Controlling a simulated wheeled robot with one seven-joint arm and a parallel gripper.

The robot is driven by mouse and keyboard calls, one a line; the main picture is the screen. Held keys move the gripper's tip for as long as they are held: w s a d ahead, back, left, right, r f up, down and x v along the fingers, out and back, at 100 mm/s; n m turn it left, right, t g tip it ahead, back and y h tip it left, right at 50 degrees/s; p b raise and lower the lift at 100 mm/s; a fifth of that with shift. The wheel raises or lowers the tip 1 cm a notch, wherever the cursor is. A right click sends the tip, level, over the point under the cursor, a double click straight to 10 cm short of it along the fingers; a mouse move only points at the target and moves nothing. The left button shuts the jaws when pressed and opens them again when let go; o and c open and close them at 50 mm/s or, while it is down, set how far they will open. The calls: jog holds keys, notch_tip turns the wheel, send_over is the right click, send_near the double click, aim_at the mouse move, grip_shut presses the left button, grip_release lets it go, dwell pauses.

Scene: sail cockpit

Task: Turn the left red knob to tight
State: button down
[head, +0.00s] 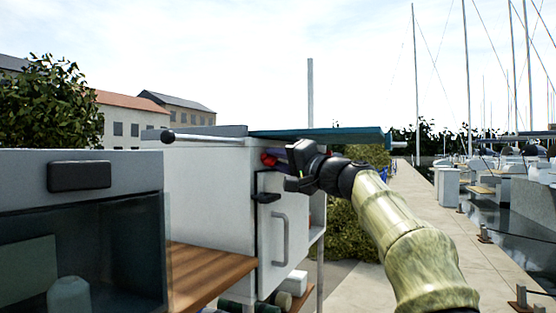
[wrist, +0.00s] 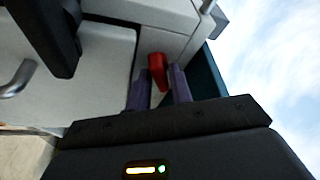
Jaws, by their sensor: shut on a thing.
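A red knob (head: 267,159) sits high on the front of the white cabinet (head: 215,185), just under the teal top. It also shows in the wrist view as a red piece (wrist: 157,68) between the purple fingers. My gripper (head: 279,157) reaches in from the right and is shut on this knob. In the wrist view my gripper (wrist: 160,80) has one finger on each side of it. The fingers and gripper body hide part of the knob. I make out only one red knob, and its turn marking cannot be read.
A black latch (head: 266,197) and a grey door handle (head: 280,238) are on the cabinet front below the knob. The teal top (head: 335,135) overhangs just above my gripper. A dark-fronted box (head: 80,230) stands at left by a wooden counter (head: 205,272). The pier at right is open.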

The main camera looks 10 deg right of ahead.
jog(key=c, duration=1.4)
grip_release()
jog(key=shift+c, duration=0.2)
jog(key=shift+f, duration=0.1)
jog(key=shift+s+d+f+b, duration=0.2)
jog(key=shift+s+d+b, duration=0.2)
jog(key=shift+s+b, duration=0.15)
jog(key=b+v, duration=0.9)
jog(key=v, duration=0.7)
jog(key=shift+r, duration=0.1)
